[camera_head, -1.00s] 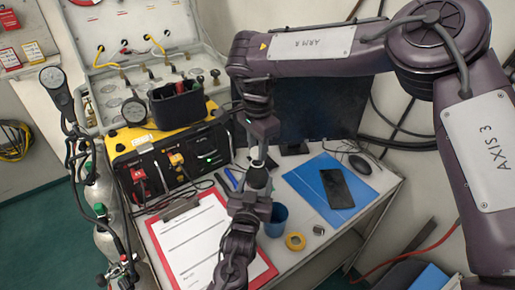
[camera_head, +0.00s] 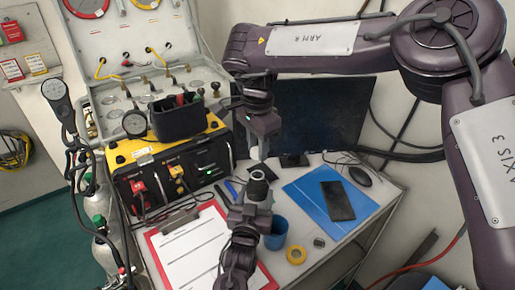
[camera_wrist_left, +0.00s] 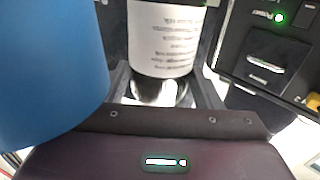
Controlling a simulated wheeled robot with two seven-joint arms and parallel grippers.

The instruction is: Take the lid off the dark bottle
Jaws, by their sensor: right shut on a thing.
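The dark bottle (camera_head: 257,186) stands upright in my left gripper (camera_head: 252,208); its top, with a pale ring, shows just above the jaws. In the left wrist view the bottle (camera_wrist_left: 165,38), with a white printed label, sits between the fingers of my left gripper (camera_wrist_left: 165,92), which look shut on it. My right gripper (camera_head: 263,140) is directly above the bottle, with a gap between them. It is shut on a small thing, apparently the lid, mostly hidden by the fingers.
A blue cup (camera_head: 276,234) stands close beside my left gripper. A yellow tape roll (camera_head: 296,255), a red clipboard (camera_head: 190,255) and a phone (camera_head: 338,200) on a blue mat (camera_head: 305,190) lie around. The yellow-black panel unit (camera_head: 165,165) and a monitor (camera_head: 325,110) stand behind.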

